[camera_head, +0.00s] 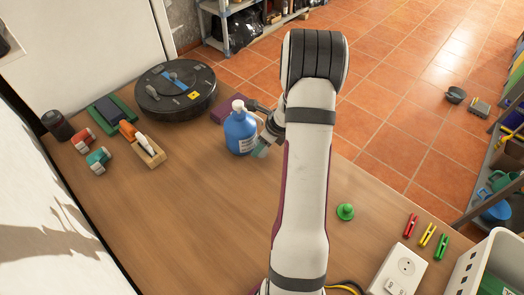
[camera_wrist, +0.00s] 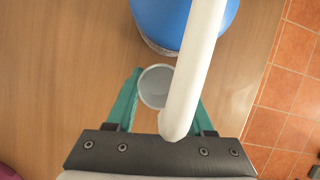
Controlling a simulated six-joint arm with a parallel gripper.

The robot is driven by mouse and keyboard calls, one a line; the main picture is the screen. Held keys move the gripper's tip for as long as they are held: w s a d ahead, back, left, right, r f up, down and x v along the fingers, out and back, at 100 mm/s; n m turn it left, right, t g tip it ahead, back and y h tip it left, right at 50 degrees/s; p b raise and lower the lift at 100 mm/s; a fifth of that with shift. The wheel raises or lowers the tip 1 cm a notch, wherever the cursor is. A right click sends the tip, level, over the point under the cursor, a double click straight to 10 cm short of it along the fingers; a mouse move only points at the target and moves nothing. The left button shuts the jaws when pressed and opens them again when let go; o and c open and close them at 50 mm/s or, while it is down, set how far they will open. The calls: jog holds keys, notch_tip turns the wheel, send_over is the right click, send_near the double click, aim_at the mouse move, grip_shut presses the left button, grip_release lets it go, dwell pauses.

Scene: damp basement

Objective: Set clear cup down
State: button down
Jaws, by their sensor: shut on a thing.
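The clear cup (camera_wrist: 154,86) shows in the wrist view as a pale round rim seen from above, between the teal fingers of my gripper (camera_wrist: 158,92). The gripper is shut on it. A white pump spout crosses in front and hides part of the cup's right side and the right finger. In the head view my gripper (camera_head: 262,149) is low over the table, just right of the blue pump bottle (camera_head: 240,134). I cannot make out the cup there, nor tell whether it touches the table (camera_head: 205,215).
The blue bottle (camera_wrist: 170,22) is very close ahead of the cup. A purple block (camera_head: 229,109) and black robot vacuum (camera_head: 174,92) stand behind it. A wooden holder (camera_head: 150,155) is left, a green pawn (camera_head: 345,211) right. The table's middle front is clear.

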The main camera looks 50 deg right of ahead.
aim_at(262, 152)
jog(key=shift+f, duration=1.45)
jog(key=shift+f, duration=0.15)
jog(key=shift+c, duration=1.4)
grip_release()
jog(key=v, duration=1.2)
